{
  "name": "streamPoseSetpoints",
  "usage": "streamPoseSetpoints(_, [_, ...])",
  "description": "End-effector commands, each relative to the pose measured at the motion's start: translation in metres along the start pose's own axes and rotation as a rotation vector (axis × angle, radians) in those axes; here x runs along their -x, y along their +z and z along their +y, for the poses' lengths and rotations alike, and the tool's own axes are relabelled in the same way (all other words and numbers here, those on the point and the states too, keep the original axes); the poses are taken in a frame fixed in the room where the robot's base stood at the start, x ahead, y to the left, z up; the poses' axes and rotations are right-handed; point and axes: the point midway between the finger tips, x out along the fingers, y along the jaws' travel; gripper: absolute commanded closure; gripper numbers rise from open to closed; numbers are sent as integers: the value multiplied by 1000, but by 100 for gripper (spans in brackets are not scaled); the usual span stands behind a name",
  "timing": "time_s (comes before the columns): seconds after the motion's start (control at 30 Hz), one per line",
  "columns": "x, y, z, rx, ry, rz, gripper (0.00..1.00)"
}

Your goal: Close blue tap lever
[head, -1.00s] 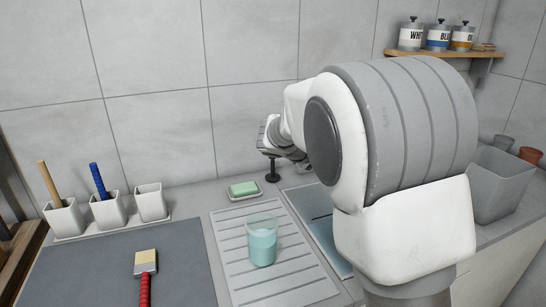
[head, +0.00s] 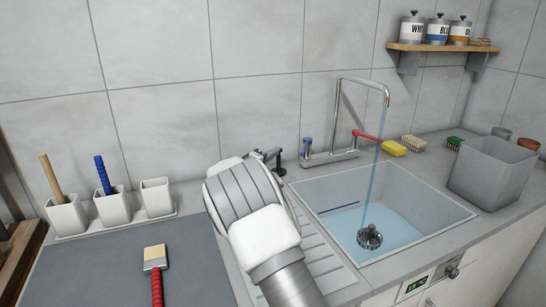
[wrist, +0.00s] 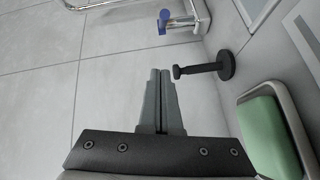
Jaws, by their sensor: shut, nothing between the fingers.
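A red lever (head: 366,135) is on the tap's right side. A bluish stream runs from the spout into the sink (head: 460,212), where bluish water lies. In the wrist view the blue lever (wrist: 165,18) is at the top, beyond my fingertips and apart from them. My gripper (wrist: 160,72) is shut and empty. In the head view my arm mostly hides it, left of the tap.
A black post on a round foot (wrist: 226,65) stands close right of my fingertips in the wrist view. Green soap (wrist: 265,135) lies in a dish nearby. A yellow sponge (head: 394,149) and grey bin (head: 495,172) are right of the tap.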

Motion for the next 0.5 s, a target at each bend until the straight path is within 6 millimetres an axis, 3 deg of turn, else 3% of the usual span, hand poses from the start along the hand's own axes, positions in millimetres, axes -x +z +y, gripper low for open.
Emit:
streamPoseSetpoints(0.2, [-40, 1, 0, 0, 1, -2, 100])
streamPoseSetpoints(0.4, [-65, 1, 0, -1, -1, -2, 100])
streamPoseSetpoints(0.5, [-67, 16, -1, 2, -1, -3, 100])
